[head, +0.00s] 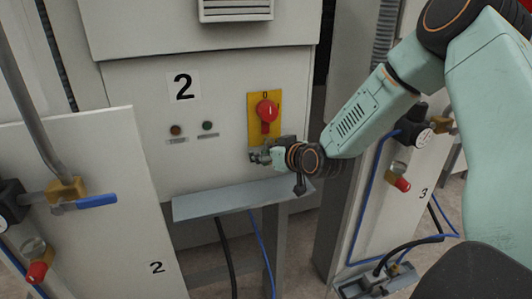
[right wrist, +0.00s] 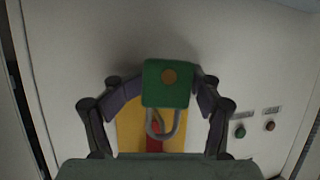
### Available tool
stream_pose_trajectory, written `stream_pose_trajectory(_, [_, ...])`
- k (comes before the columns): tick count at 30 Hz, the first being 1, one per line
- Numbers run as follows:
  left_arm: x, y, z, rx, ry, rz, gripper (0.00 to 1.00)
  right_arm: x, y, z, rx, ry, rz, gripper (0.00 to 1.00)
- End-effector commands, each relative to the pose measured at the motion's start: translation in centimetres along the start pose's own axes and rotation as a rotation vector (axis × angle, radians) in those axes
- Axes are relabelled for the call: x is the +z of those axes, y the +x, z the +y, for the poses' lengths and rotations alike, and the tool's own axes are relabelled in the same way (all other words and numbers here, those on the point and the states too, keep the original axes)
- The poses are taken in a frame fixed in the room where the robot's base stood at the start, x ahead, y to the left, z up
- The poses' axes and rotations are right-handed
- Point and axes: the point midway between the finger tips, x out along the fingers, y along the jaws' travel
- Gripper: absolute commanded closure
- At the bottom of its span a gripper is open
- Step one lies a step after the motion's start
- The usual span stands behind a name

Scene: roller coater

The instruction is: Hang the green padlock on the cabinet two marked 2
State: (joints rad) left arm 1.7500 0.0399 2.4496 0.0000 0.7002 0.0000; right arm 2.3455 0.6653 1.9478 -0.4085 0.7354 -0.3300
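The green padlock (right wrist: 167,84) is between the fingers of my right gripper (right wrist: 166,90) in the right wrist view. Both finger pads press on its body, and its grey shackle points down in that view, in front of a yellow plate. In the head view, my right gripper (head: 262,157) is at the lower edge of the yellow plate (head: 251,118) with the red rotary switch (head: 267,110) on cabinet two (head: 225,75), marked 2. I cannot tell whether the shackle touches the switch. I cannot make out the padlock clearly in the head view. My left gripper is not in view.
A grey ledge (head: 215,201) juts out below the switch. Two small indicator buttons (head: 207,125) sit left of the plate. At left, a panel marked 2 (head: 110,215) carries a blue-handled valve (head: 95,201). At right, a panel marked 3 (head: 408,215) has a gauge and tubing.

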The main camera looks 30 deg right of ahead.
Motion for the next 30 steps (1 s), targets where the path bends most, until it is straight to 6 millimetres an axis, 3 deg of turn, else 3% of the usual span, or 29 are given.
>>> stream_pose_trajectory(18, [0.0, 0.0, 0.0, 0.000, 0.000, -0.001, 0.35, 0.1, -0.1, 0.0, 0.000, 0.004, -0.004, 0.36])
stream_pose_trajectory(30, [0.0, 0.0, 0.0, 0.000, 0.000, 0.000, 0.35, 0.1, -4.0, 0.1, 0.002, 0.010, -0.003, 0.36])
